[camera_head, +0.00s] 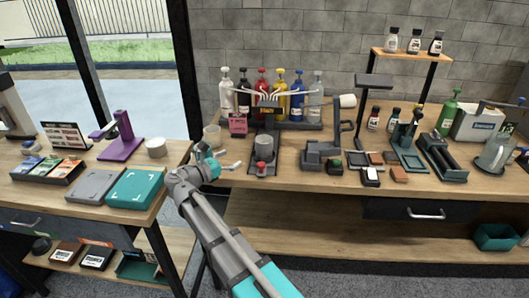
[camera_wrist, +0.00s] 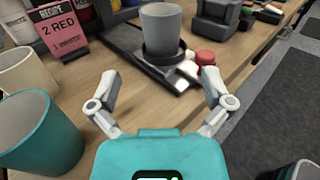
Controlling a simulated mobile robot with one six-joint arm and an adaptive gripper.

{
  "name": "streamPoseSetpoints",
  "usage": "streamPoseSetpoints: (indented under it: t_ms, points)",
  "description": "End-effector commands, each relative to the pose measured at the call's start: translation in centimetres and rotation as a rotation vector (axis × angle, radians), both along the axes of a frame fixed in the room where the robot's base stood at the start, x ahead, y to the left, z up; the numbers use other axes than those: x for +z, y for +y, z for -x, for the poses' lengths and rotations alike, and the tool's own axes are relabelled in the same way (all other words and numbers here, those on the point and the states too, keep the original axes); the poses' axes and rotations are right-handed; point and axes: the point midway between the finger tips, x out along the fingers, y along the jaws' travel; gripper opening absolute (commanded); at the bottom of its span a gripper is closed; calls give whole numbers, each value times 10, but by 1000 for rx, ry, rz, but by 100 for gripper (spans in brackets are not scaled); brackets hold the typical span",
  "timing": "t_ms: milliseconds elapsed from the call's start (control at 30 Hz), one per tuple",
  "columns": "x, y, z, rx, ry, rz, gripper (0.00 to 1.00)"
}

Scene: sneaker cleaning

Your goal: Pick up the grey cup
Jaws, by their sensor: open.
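The grey cup (camera_wrist: 160,28) sits upright in a black ring holder on a dark stand, ahead of my gripper in the wrist view. In the head view the grey cup (camera_head: 263,146) stands near the front edge of the right workbench. My gripper (camera_wrist: 159,78) is open and empty, its two fingers spread wide on the near side of the cup, not touching it. In the head view my gripper (camera_head: 220,157) is to the left of the cup. The lower part of the cup is hidden by the ring.
A teal cup (camera_wrist: 40,135) and a beige cup (camera_wrist: 18,72) stand close on the left. A pink recipe card (camera_wrist: 60,30) is at the upper left. A red knob (camera_wrist: 205,58) is beside the stand's base. Bench surface is clear between my fingers and the stand.

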Motion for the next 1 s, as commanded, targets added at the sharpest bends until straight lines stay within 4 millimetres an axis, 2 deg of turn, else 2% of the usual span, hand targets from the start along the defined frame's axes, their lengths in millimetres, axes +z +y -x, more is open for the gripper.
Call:
streamPoseSetpoints:
  t_ms: [267,467,1000]
  points:
    - [0,-2,-1,-2,0,-3,100]
    - [0,-10,-9,-4,0,-4,100]
    - [-1,-58,-58,-4,0,-4,100]
